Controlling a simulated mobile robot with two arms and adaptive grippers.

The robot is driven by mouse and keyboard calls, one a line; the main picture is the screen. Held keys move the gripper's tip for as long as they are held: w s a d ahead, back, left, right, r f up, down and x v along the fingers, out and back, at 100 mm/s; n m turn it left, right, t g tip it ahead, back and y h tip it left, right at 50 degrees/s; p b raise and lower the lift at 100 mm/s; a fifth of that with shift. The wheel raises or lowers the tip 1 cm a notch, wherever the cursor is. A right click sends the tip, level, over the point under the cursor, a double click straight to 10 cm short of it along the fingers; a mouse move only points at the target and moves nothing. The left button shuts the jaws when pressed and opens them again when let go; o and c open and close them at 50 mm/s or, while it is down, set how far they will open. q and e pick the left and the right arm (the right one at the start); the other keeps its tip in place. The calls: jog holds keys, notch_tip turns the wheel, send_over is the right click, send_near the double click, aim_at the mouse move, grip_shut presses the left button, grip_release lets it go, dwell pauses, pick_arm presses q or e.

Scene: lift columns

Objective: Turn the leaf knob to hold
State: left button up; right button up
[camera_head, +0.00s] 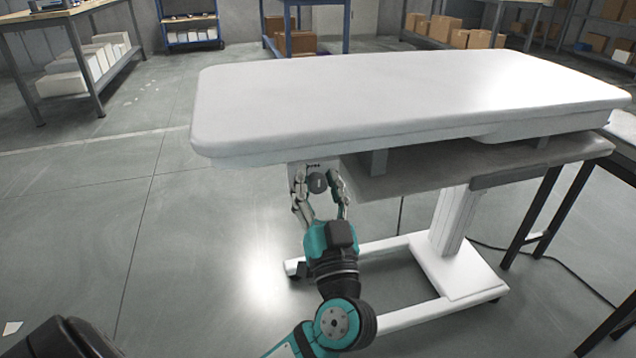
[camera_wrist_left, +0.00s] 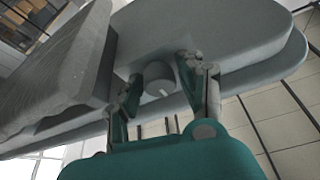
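The leaf knob (camera_head: 317,183) is a small dark round knob on a pale plate (camera_head: 297,172) under the near left end of the white tabletop. Small dark marks show above it, too small to read. My left gripper (camera_head: 319,181) comes up from below, its two fingers on either side of the knob. In the left wrist view the knob (camera_wrist_left: 158,84) looks like a short grey cylinder between the fingers (camera_wrist_left: 160,78). Gaps show between the fingers and the knob, so the gripper looks open around it. The knob's pointing direction is unclear. My right gripper is not in view.
The white tabletop (camera_head: 400,90) overhangs the knob closely. A grey leaf or shelf (camera_head: 440,170) lies below it to the right. The white column (camera_head: 457,222) and foot frame (camera_head: 395,318) stand below.

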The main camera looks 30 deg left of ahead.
pick_arm(q)
grip_shut()
